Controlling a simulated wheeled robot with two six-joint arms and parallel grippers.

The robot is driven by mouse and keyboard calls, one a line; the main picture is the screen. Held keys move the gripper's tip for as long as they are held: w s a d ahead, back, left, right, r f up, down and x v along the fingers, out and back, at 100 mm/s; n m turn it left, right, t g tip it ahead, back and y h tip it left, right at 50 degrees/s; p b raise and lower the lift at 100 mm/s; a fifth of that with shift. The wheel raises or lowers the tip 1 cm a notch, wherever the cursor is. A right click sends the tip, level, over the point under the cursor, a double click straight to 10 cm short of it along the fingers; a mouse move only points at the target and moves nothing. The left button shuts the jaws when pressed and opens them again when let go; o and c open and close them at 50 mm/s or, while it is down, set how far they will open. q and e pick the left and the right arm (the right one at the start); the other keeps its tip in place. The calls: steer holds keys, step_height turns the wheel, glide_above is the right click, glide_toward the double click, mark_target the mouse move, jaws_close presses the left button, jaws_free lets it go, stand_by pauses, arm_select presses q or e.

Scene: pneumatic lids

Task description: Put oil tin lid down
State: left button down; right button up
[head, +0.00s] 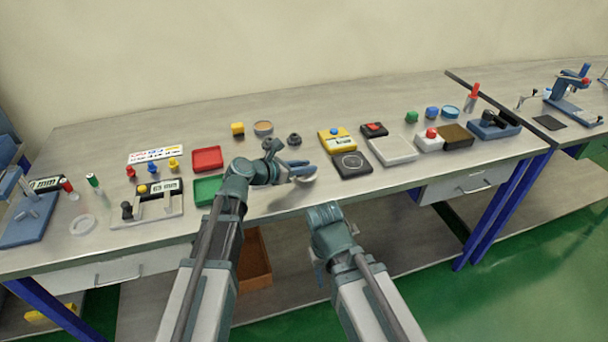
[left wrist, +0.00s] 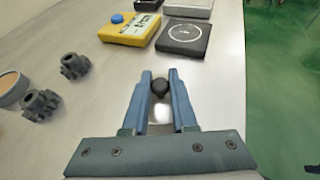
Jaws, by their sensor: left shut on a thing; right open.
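My left gripper (head: 300,172) is above the bench, left of the black pad with the ring. In the left wrist view its blue fingers (left wrist: 160,100) are shut on the black knob (left wrist: 160,86) of a pale lid. The lid (head: 306,179) is mostly hidden by the fingers; whether it touches the bench cannot be told. My right gripper (head: 322,225) is lower, in front of the bench edge; it is open, its fingers poorly visible. I cannot tell which container is the oil tin.
The black pad (head: 351,164) and yellow box (head: 337,140) stand right of the left gripper. A green tray (head: 208,190) and red tray (head: 207,159) lie left. Dark toothed parts (left wrist: 74,66) and a round tin (head: 263,128) stand behind. Bare bench (left wrist: 110,95) surrounds the lid.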

arm_select(q)
steer(key=shift+f+b, duration=0.35)
steer(key=shift+f, duration=0.55)
steer(key=shift+r, duration=0.15)
arm_select(e)
steer(key=shift+a+f, duration=0.2)
steer(key=shift+f, duration=0.55)
arm_select(q)
steer(key=shift+f, duration=0.25)
steer(key=c, duration=0.7)
jaws_free()
steer(key=shift+r, duration=0.1)
arm_select(e)
steer(key=shift+f, duration=0.1)
arm_select(q)
steer(key=shift+r, duration=0.1)
